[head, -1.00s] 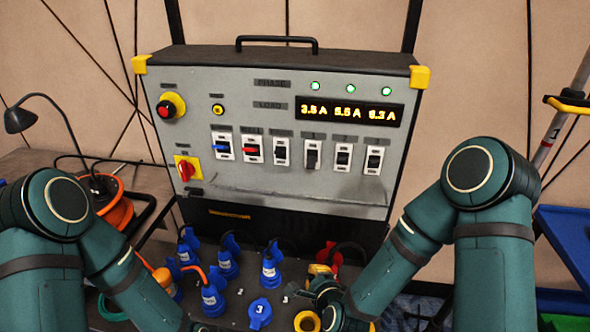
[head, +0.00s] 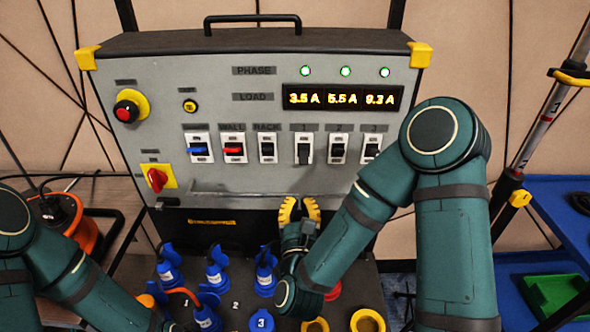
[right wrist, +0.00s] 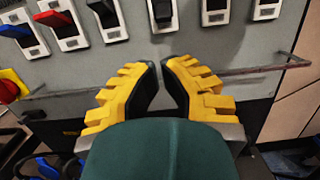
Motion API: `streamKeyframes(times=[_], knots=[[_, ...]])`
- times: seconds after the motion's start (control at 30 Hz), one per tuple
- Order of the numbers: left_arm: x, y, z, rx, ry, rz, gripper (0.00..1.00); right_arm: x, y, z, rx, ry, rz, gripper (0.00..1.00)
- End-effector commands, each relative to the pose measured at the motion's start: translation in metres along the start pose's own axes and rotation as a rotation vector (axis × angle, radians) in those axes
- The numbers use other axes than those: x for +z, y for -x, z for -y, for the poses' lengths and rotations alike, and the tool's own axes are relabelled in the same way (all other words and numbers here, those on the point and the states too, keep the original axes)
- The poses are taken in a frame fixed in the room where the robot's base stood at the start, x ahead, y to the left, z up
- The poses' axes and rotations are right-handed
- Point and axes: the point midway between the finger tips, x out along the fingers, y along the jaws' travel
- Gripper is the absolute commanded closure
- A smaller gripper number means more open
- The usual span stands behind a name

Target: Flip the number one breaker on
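The number one breaker (head: 304,149) is the fourth switch in the panel's row, below the lit load display, under the label 1. Its black lever hangs toward the bottom of its white plate, lower than the levers beside it. It also shows at the top of the right wrist view (right wrist: 161,14). My right gripper (head: 300,206) is below this breaker, near the panel's lower rail and apart from the lever. Its yellow fingers are nearly together with only a narrow gap and nothing between them. My left arm enters at lower left; its gripper is out of view.
Breaker 2 (head: 338,149) and the rack breaker (head: 267,148) flank breaker 1. A thin rail (head: 235,194) crosses the panel below the row. Blue plugs (head: 214,268) stand below left. A red rotary switch (head: 157,179) is at left.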

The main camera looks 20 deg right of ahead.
Motion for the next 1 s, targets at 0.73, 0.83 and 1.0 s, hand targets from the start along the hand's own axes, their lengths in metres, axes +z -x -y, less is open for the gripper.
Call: streamKeyframes(times=[0.73,0.83,1.0], knots=[[-0.002,-0.02,0.008,0.0,-0.001,-0.009,0.0,-0.003,-0.026,0.002,-0.005,0.002,-0.001,1.0],[-0.002,-0.016,0.006,-0.001,-0.001,-0.009,0.0,0.001,-0.047,0.001,-0.004,0.005,0.002,1.0],[-0.002,-0.015,0.006,0.0,-0.001,-0.008,0.0,0.001,-0.076,0.001,-0.002,0.005,0.002,1.0]])
